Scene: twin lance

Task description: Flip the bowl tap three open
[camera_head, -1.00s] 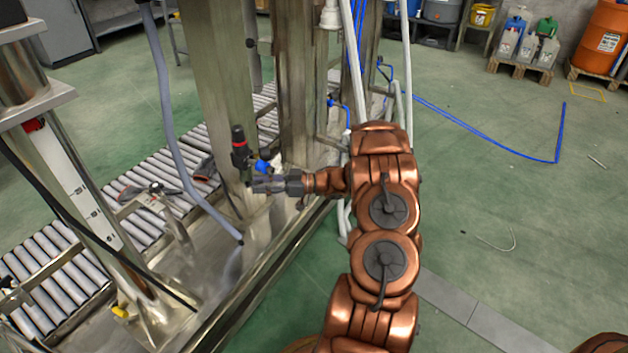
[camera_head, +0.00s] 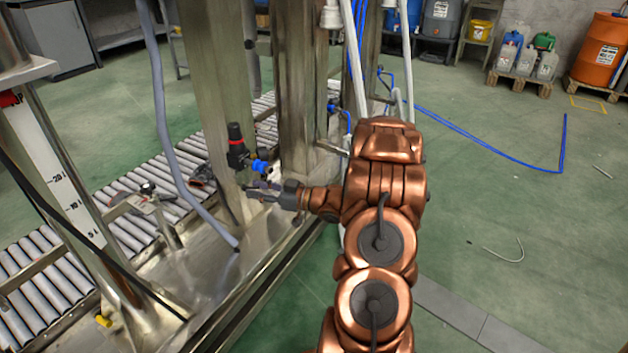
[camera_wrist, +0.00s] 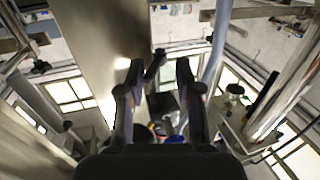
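No part carries a readable label as bowl tap three. A dark upright fitting with a red ring (camera_head: 236,145) stands at a steel post in the head view, with a blue part (camera_head: 261,166) at its lower right. My gripper (camera_head: 255,190) is just below these, beside the post; I cannot tell whether it touches anything. In the wrist view its two fingers (camera_wrist: 157,75) are spread apart. A dark, slanted part (camera_wrist: 155,64) shows between them, apparently beyond the tips. Blue and red bits (camera_wrist: 174,139) show near the palm, partly hidden by it.
Steel posts (camera_head: 219,80) and a grey hose (camera_head: 165,125) stand close around my gripper. A roller conveyor (camera_head: 125,230) runs behind. A small yellow part (camera_head: 103,321) is at lower left. The green floor at right is mostly clear.

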